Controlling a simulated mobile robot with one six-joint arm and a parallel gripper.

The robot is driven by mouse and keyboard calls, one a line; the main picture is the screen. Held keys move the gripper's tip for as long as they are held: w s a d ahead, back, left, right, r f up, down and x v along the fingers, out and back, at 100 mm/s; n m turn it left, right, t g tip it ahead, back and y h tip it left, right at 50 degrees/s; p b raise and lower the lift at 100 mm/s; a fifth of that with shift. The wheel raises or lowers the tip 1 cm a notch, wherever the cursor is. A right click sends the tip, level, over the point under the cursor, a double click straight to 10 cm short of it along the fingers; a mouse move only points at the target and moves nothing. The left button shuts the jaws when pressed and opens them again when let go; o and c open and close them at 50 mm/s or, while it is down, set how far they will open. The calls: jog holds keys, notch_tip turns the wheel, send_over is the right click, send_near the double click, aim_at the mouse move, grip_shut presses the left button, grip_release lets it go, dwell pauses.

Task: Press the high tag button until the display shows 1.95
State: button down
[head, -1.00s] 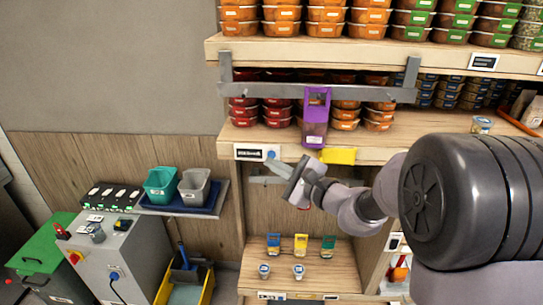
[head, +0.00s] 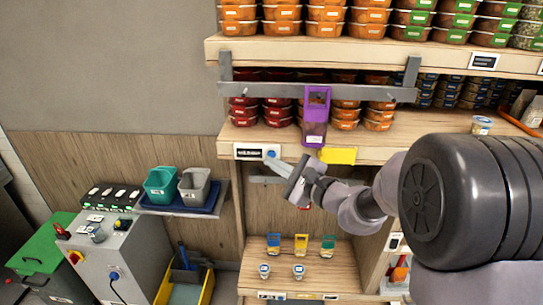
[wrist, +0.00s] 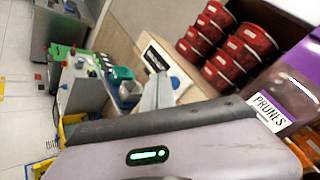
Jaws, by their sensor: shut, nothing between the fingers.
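The high tag (head: 240,153) is a white label with a dark display on the front edge of the middle shelf. Its digits are too small to read. Its round blue button (head: 271,154) sits at the tag's right end. My gripper (head: 272,161) is shut and empty, with its tips right at the button; I cannot tell whether they touch it. In the wrist view, the tag (wrist: 156,58) lies just beyond the tips of my shut gripper (wrist: 160,82), and its digits are also unreadable.
A grey rail (head: 300,91) crosses above.

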jog(key=shift+w, duration=0.4)
jog(key=shift+w+b, duration=0.3)
jog(key=shift+w, duration=0.1)
dwell(0.5)
jog(key=shift+s, duration=0.1)
jog(key=shift+s+b, duration=0.6)
jog(key=shift+s, duration=0.2)
jog(key=shift+s+a+b, duration=0.1)
jog(key=shift+s+b, duration=1.15)
jog(key=shift+s, duration=1.25)
